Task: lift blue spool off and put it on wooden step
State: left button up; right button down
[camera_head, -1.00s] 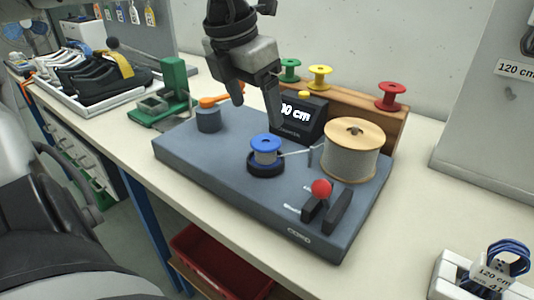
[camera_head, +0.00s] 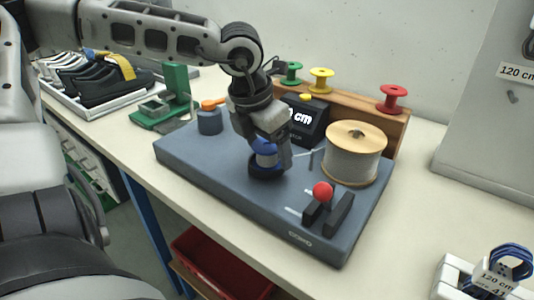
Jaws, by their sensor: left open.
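The blue spool (camera_head: 265,160) sits upright in a dark round holder on the grey machine base (camera_head: 200,165). My left gripper (camera_head: 270,158) is open and right over the spool, with its fingers coming down around or beside it; I cannot tell which. The gripper hides part of the spool's top. The wooden step (camera_head: 401,127) stands behind the machine and carries a green spool (camera_head: 291,73), a yellow spool (camera_head: 321,81) and a red spool (camera_head: 392,98). My right gripper is not in view.
A large wood-topped reel (camera_head: 353,155) stands right of the blue spool. A black display box (camera_head: 306,120) and a red-knobbed lever (camera_head: 322,192) are close by. A green press (camera_head: 172,100) and a shoe tray (camera_head: 95,105) are at left.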

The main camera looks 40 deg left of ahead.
pick_arm(q)
jog(key=c, duration=1.2)
jog(key=shift+r, duration=0.15)
